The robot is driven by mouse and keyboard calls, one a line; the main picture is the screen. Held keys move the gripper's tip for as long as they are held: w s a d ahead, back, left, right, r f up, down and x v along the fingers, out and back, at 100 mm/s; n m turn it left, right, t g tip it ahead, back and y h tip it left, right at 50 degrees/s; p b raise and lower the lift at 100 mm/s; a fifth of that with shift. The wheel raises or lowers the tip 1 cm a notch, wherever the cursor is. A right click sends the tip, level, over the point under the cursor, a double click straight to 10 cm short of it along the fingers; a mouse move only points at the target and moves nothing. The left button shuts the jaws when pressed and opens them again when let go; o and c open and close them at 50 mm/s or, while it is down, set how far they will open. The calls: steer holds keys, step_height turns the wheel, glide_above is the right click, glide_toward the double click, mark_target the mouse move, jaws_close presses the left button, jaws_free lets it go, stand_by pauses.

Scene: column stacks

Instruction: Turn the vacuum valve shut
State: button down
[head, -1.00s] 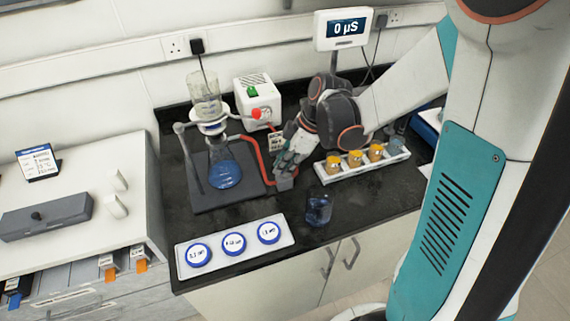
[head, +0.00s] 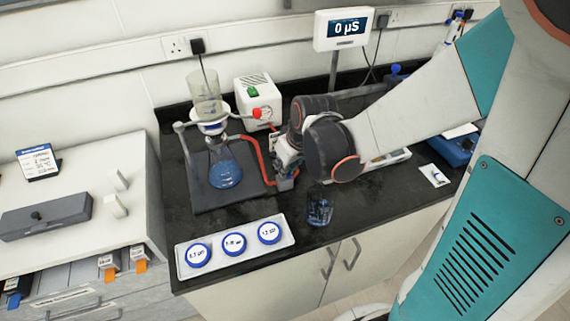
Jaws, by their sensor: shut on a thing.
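A flask (head: 225,168) with blue liquid and a glass funnel (head: 206,92) on top stands on a dark base plate. A red hose (head: 262,163) runs from it to a small grey block, the vacuum valve (head: 285,184), on the bench to its right. My gripper (head: 285,167) points down over this valve and is shut on its upper part. The fingers and my wrist hide the valve's handle, so I cannot tell its angle. The white pump box (head: 258,100), with a green switch and a red fitting, stands behind.
A tray with three blue-rimmed round dishes (head: 178,262) lies at the front edge. A dark glass beaker (head: 320,210) stands right of the valve, close to my arm. A display reading 0 µS (head: 343,29) stands behind. My arm mostly covers a white rack (head: 398,156).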

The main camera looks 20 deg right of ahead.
steer(key=shift+m+h, duration=0.5)
steer(key=shift+m, duration=1.1)
steer(key=c, duration=1.7)
jaws_free()
steer(key=shift+r, duration=0.15)
steer(key=shift+v, duration=5.9)
steer(key=shift+s+a, duration=0.15)
steer(key=shift+s, duration=0.05)
